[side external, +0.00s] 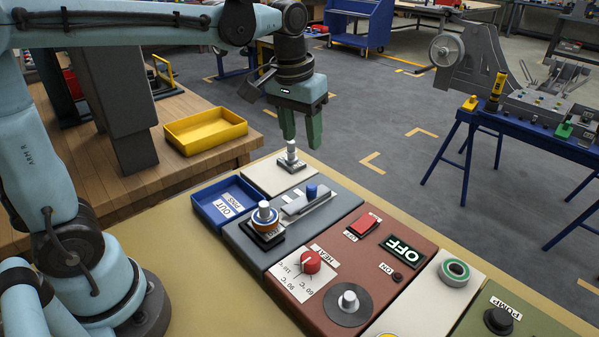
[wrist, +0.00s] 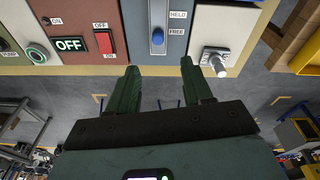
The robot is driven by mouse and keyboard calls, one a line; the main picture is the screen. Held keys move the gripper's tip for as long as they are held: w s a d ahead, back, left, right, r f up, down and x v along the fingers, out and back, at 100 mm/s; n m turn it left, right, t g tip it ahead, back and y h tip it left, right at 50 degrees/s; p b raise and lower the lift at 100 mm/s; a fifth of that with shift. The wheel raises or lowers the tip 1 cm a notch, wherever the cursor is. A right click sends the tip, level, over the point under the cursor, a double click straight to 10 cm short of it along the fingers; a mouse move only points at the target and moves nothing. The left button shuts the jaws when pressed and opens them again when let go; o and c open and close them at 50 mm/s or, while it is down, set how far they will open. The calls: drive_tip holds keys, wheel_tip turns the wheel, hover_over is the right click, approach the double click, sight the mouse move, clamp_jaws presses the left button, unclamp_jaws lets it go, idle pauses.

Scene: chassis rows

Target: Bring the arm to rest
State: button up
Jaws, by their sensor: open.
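My gripper (side external: 301,130) has two green fingers, pointing down above the far end of the panel row. Its fingers are apart and nothing shows between them; the wrist view also shows the gripper (wrist: 168,76). Just below it in the side view, a small silver post (side external: 291,157) on a dark base stands upright on a cream panel. In the wrist view this post (wrist: 215,58) lies close to the right fingertip. I cannot tell whether they touch.
Beside the post are a blue tray (side external: 206,208) and a slate panel with a blue-knobbed slider (side external: 311,190). Nearer are a brown panel with a red switch (side external: 365,224) and OFF display (side external: 403,248), a red knob (side external: 311,261) and a green ring (side external: 455,270). A yellow bin (side external: 205,130) sits behind.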

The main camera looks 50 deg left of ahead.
drive_tip(key=s+f+t, duration=0.1)
drive_tip(key=s, duration=0.2)
drive_tip(key=s+f+m+t, duration=0.1)
drive_tip(key=s+f+t, duration=0.1)
drive_tip(key=s, duration=0.1)
drive_tip(key=s+a+f+m+t, duration=0.1)
drive_tip(key=s+f+t, duration=0.1)
drive_tip(key=s, duration=0.1)
drive_tip(key=shift+s+f, duration=0.1)
drive_tip(key=shift+s, duration=0.25)
